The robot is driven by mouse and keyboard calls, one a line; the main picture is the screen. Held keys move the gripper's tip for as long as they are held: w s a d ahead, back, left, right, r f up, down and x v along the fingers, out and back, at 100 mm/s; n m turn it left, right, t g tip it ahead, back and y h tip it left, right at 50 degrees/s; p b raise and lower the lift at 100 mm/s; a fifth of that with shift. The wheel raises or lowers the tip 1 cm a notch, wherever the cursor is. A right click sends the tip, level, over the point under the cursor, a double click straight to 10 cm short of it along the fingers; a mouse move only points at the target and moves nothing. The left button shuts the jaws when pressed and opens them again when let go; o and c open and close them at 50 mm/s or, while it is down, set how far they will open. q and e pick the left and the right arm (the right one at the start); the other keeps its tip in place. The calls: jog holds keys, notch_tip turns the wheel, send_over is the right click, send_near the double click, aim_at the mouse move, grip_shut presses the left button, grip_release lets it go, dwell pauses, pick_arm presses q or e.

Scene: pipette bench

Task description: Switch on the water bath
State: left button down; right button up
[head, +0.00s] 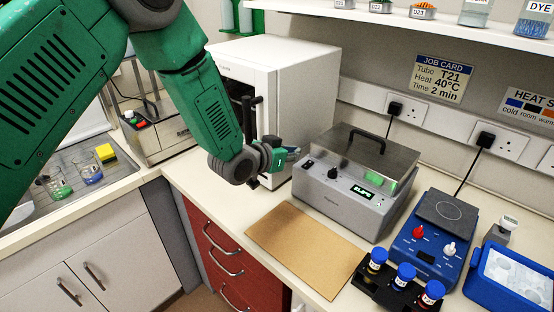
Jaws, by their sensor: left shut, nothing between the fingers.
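A green shape shows through the lid. My left gripper (292,154) is shut and empty, just left of and slightly above the switch end of the bath. I cannot tell whether its tips touch the bath. The switch's position is too small to tell. My right gripper is out of view.
A white cabinet appliance (290,75) stands behind my left arm. A brown board (303,248) lies in front of the bath. At right are a blue hotplate device (428,250), a rack of capped tubes (385,290) and a blue ice tray (515,275). A job card (439,79) hangs behind.

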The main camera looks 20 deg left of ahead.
pick_arm(q)
jog(key=s+a+b, duration=0.1)
jog(key=s, duration=0.4)
jog(key=shift+s+a+r, duration=0.25)
jog(key=shift+s+r, duration=0.05)
jog(key=shift+s, duration=0.1)
jog(key=shift+w, duration=0.1)
jog(key=shift+a+f, duration=0.1)
jog(key=shift+a, duration=0.3)
